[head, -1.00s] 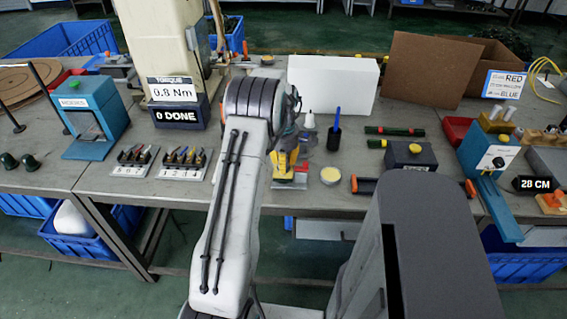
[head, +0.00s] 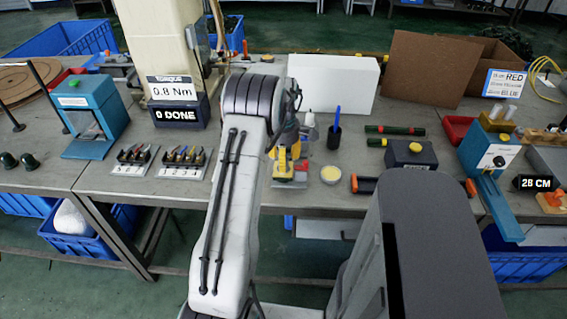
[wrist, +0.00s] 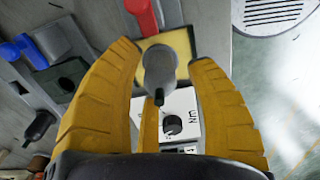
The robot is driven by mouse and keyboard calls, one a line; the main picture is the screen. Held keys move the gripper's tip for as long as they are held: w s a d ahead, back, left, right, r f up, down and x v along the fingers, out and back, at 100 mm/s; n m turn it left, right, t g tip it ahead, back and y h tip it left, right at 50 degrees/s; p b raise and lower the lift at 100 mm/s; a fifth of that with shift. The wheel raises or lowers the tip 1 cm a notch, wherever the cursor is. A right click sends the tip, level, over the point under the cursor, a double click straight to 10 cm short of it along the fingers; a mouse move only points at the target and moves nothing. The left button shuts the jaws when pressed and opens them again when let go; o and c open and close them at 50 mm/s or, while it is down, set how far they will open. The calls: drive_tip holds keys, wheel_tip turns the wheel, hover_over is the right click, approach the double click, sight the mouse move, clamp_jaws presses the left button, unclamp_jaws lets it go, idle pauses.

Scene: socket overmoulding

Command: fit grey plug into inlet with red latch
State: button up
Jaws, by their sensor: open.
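My gripper (wrist: 160,58) is open in the wrist view, its yellow fingers spread on both sides of the grey plug (wrist: 161,68). The plug is a grey cylinder with a dark end towards me. It stands in front of a yellow square face with a dark edge, which looks like the inlet (wrist: 182,43). A red latch (wrist: 143,15) shows just above. I cannot tell how deep the plug sits in the inlet. In the head view the inlet (head: 284,162) is a yellow block beside a red part, and the arm hides most of my gripper (head: 288,138).
A pot of pale yellow stuff (head: 330,174) and a black holder with a blue pen (head: 334,137) stand to the right. A tool rack (head: 184,163) lies left. A white box (head: 335,82) stands behind. A knobbed white unit (wrist: 178,122) lies below the plug in the wrist view.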

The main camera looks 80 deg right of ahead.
wheel_tip(320, 180, up, 10)
drive_tip(key=shift+a, duration=0.1)
idle(0.4)
idle(0.6)
